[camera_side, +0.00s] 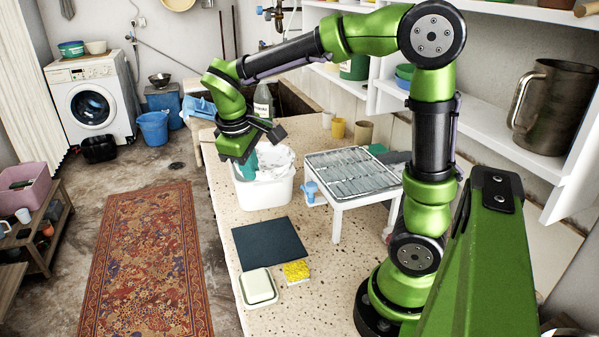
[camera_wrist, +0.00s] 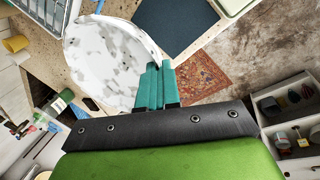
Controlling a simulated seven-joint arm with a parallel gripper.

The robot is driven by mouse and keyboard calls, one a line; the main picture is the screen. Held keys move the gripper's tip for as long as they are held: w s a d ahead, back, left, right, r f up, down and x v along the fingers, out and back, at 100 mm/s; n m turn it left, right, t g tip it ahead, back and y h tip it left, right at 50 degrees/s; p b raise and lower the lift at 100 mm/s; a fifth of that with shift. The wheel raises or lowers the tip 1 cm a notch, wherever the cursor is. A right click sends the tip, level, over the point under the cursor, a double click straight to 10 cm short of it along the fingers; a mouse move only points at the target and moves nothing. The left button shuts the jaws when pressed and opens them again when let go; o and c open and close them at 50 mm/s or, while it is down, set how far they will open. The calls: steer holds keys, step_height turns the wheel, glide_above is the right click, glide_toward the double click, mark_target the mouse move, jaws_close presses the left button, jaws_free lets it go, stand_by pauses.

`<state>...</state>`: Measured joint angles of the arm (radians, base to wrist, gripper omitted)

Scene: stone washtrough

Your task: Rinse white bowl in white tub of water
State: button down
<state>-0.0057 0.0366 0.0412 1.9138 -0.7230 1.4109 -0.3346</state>
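The white bowl (camera_wrist: 105,55), marked with grey patches, fills the upper middle of the wrist view. My gripper (camera_wrist: 156,85) has teal fingers close together at the bowl's rim, shut on it. In the side view my gripper (camera_side: 246,162) points down at the left part of the white tub (camera_side: 264,194). The bowl (camera_side: 275,160) shows there as a patchy white shape at the tub's opening. The tub stands on the speckled counter. The water is hidden, and I cannot tell whether the bowl touches it.
A drying rack (camera_side: 352,171) on white legs stands right of the tub, with a blue item at its left corner. A dark mat (camera_side: 268,243), a soap-like block in a dish (camera_side: 258,287) and a yellow sponge (camera_side: 297,271) lie in front. A bottle (camera_side: 263,103) and cups stand behind.

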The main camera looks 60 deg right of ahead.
steer(key=shift+n, duration=0.8)
steer(key=w+d, duration=0.5)
steer(key=d, duration=0.2)
steer(key=shift+w, duration=0.4)
steer(key=w+d+n+t, duration=0.15)
steer(key=w+d, duration=0.25)
steer(key=d, duration=0.7)
steer(key=shift+n, duration=0.55)
steer(key=shift+w+f, duration=0.15)
steer(key=shift+f, duration=3.9)
steer(key=shift+w+f, duration=0.1)
steer(key=shift+f, duration=3.9)
step_height(320, 180, up, 9)
steer(key=shift+r, duration=1.95)
